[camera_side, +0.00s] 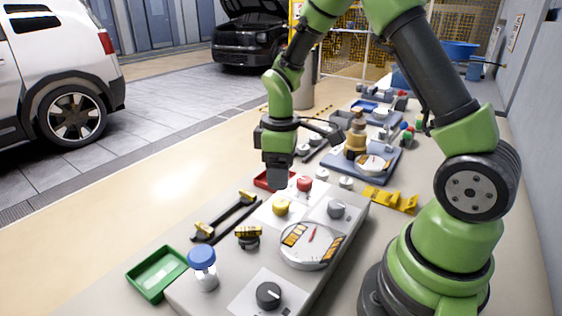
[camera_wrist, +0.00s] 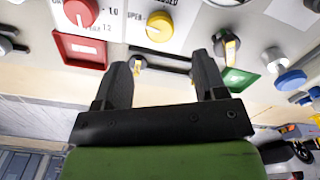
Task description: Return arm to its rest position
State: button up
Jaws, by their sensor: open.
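My gripper (camera_side: 277,185) hangs pointing down beside the control panel (camera_side: 245,240), near the red knob (camera_side: 304,184) and the yellow knob (camera_side: 281,207). In the wrist view my gripper (camera_wrist: 162,62) shows two dark fingers spread apart with nothing held between them. The red knob (camera_wrist: 81,12) and yellow knob (camera_wrist: 160,26) lie beyond the fingertips there. A black bar with yellow ends (camera_wrist: 170,69) shows behind the gap between the fingers; it looks apart from them. My arm reaches up and over from its base at the right.
A yellow rack (camera_side: 391,200) and a blue-grey fixture (camera_side: 362,160) stand farther back. The floor left of the bench is open.

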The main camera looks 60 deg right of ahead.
jog(key=shift+r, duration=1)
jog(key=s+a+r+m+t+y, duration=0.1)
jog(key=s+a+r+m+t, duration=0.2)
jog(key=s+r, duration=0.4)
jog(key=s+a+r+m+t+y, duration=0.1)
jog(key=s+a+r+m+t, duration=0.3)
jog(key=s+r, duration=0.4)
jog(key=shift+a+r+m, duration=0.6)
jog(key=shift+a+m, duration=0.05)
jog(key=shift+m, duration=0.35)
